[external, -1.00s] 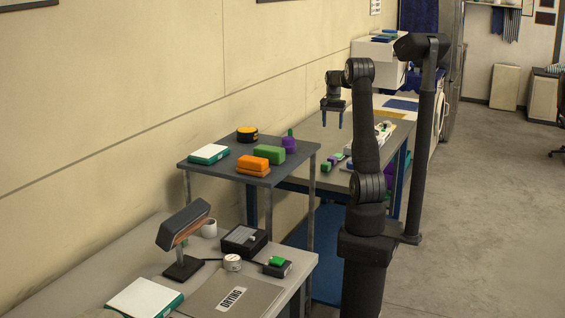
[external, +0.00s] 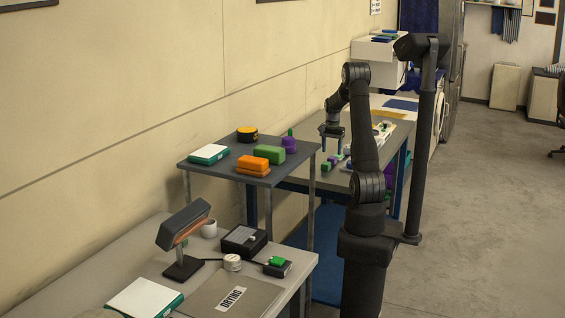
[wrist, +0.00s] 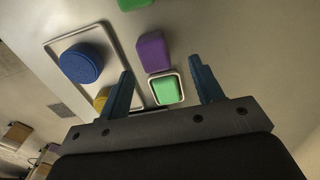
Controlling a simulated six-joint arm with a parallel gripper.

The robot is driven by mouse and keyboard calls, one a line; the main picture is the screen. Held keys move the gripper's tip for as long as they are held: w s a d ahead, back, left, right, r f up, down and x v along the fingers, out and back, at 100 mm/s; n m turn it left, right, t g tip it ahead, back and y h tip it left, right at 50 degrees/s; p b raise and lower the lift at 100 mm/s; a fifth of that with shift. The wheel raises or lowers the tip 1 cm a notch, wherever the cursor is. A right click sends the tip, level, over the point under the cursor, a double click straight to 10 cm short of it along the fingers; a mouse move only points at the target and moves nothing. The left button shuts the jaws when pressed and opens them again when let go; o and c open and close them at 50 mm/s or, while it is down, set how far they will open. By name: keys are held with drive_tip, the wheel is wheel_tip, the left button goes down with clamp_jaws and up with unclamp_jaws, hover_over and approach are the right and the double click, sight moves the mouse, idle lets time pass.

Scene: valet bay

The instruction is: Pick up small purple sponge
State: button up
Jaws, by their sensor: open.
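The small purple sponge (wrist: 153,53) lies on the grey worktop in the wrist view, just beyond a green block with a pale rim (wrist: 167,89). My gripper (wrist: 161,68) is open and empty, its two blue fingers spread to the left and right of the purple sponge and the green block. In the external view my gripper (external: 331,144) points down above the far table, over a row of small blocks. The sponge is small there, and the gap between the fingertips and it is hard to judge.
A pale-rimmed tray (wrist: 52,45) with a blue round pad (wrist: 82,62) and a yellow piece (wrist: 101,101) lies close to the left finger. Another green block (wrist: 135,3) lies beyond the sponge. The nearer shelf holds an orange block (external: 252,166) and a purple knob-shaped item (external: 289,145).

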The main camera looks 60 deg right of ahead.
sight(332, 157)
drive_tip(key=f, duration=0.4)
drive_tip(key=shift+s+a, duration=0.3)
drive_tip(key=shift+f, duration=0.45)
drive_tip(key=c, duration=1)
drive_tip(key=shift+c, duration=0.2)
drive_tip(key=shift+r, duration=0.15)
